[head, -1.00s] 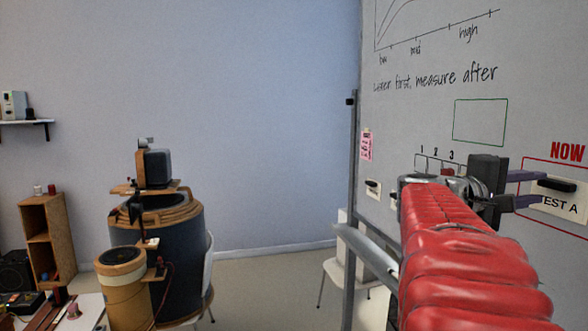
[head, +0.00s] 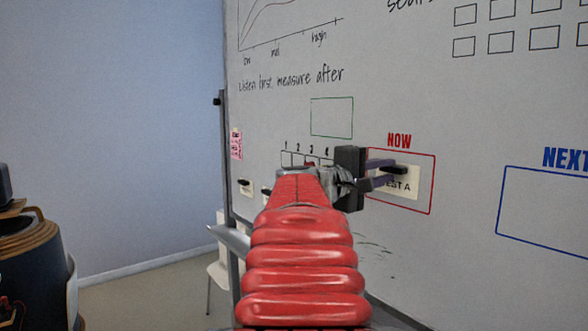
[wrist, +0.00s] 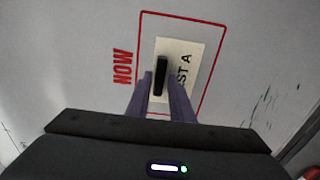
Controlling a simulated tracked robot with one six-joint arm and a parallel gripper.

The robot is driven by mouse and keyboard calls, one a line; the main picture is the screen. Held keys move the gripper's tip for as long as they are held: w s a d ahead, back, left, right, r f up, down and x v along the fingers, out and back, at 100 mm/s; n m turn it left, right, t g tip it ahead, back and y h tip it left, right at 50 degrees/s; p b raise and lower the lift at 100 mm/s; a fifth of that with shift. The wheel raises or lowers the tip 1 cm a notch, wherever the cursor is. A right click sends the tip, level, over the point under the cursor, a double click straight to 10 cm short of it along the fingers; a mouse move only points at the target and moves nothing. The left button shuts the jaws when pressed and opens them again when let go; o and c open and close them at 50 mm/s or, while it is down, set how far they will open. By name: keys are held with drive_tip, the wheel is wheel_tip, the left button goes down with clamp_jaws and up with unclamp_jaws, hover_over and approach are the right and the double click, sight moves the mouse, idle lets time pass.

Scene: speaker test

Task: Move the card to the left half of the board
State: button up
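The cream card (head: 413,180), lettered with "EST A" visible, is on the whiteboard (head: 440,110) inside the red NOW frame. It also shows in the wrist view (wrist: 188,62), turned sideways. A black handle (wrist: 161,75) sticks out from the card. My gripper (head: 388,174) is in front of the card, its purple fingers apart. In the wrist view the fingertips (wrist: 160,80) lie on either side of the handle, with slim gaps visible. I cannot tell how deep they reach around it. The card's left part is partly hidden by the fingers in the head view.
Left of NOW are an empty green rectangle (head: 331,117), a numbered row (head: 308,157), a pink note (head: 236,144) and small dark-handled cards (head: 246,187). A blue NEXT frame (head: 545,212) is empty at right. The board's metal stand (head: 222,150) is at its left edge.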

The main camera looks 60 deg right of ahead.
clamp_jaws()
idle(0.5)
drive_tip(key=v, duration=0.7)
idle(2.9)
